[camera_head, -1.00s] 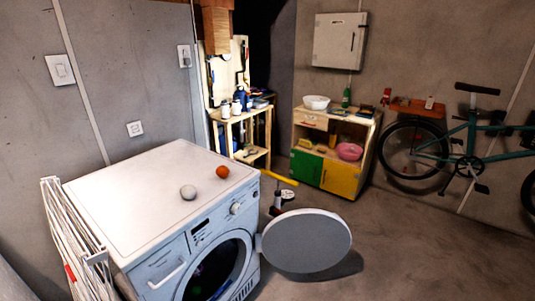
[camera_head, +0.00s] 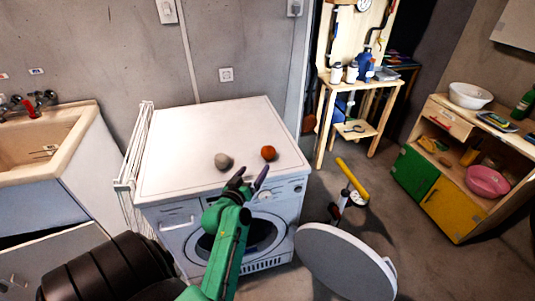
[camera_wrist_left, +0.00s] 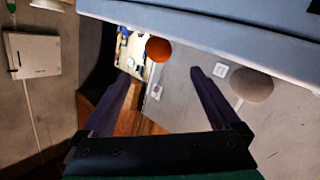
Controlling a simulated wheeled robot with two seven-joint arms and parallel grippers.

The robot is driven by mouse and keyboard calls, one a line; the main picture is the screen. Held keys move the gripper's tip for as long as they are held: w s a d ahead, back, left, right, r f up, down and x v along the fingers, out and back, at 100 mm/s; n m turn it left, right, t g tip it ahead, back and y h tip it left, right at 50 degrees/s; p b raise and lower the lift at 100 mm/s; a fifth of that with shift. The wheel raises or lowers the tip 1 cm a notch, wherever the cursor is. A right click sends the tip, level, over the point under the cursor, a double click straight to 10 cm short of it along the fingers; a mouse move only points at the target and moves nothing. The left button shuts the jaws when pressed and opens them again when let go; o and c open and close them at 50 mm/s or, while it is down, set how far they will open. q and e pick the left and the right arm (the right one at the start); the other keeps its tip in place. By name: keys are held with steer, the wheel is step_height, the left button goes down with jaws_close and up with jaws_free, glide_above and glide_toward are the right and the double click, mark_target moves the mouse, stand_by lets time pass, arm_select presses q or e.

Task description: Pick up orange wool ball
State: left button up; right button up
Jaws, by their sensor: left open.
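The orange wool ball (camera_head: 268,153) rests on the white washing machine top (camera_head: 205,125), near its front edge. A grey-white ball (camera_head: 223,161) lies to its left on the same top. My left gripper (camera_head: 250,179) is open and empty at the machine's front edge, in front of the two balls and apart from both. In the left wrist view, the orange ball (camera_wrist_left: 158,49) shows beyond and between the spread fingers (camera_wrist_left: 163,82), and the grey ball (camera_wrist_left: 252,86) lies to the right of them. My right gripper is not seen.
A white drying rack (camera_head: 134,150) stands against the machine's left side. A sink (camera_head: 45,140) is at the left. A wooden shelf (camera_head: 360,90) and a low cabinet (camera_head: 440,170) stand at the right.

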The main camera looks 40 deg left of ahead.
mark_target(265, 155)
arm_select(q)
steer(key=b+x, duration=0.1)
steer(key=x, duration=0.2)
steer(key=b+x, duration=0.2)
steer(key=x, duration=0.2)
steer(key=b+x, duration=0.2)
steer(key=x, duration=0.2)
steer(key=shift+w+d+f, duration=0.1)
steer(key=shift+f, duration=0.2)
steer(key=shift+w, duration=0.35)
steer(key=shift+s+r, duration=0.1)
steer(key=c, duration=1.4)
